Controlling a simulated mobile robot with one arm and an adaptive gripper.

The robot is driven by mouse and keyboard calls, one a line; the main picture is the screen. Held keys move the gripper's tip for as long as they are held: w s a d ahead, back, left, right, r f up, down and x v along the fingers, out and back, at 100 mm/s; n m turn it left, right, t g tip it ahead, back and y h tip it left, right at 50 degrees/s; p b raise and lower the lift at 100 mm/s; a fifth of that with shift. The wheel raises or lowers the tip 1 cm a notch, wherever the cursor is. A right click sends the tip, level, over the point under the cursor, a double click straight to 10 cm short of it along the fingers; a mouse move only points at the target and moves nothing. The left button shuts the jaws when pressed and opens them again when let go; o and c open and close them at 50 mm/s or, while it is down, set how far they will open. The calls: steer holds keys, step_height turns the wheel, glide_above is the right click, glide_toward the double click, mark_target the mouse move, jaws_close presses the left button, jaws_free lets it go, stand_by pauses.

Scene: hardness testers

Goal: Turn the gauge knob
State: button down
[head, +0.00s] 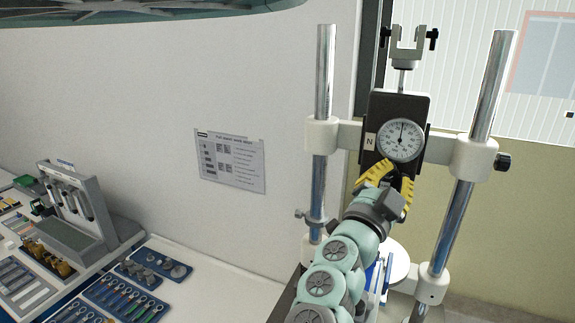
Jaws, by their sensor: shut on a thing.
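A black gauge box (410,104) with a round white dial (401,140) is clamped between two upright chrome posts of a tester. The dial's needle points nearly straight up. My gripper (391,177), with yellow fingers, is right at the lower edge of the gauge, just below the dial. Its fingers are shut around a dark part there, which appears to be the gauge knob. The fingers and my wrist hide most of the knob.
Chrome posts (325,75) and (482,90) flank the gauge, with a round white plate (399,262) below. A tool rack (75,200) and several blue trays (125,292) lie on the bench at left. A notice (231,162) hangs on the wall.

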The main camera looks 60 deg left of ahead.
steer(key=shift+f, duration=0.1)
steer(key=c, duration=0.9)
jaws_free()
steer(key=shift+s, duration=0.1)
steer(key=v, duration=1.2)
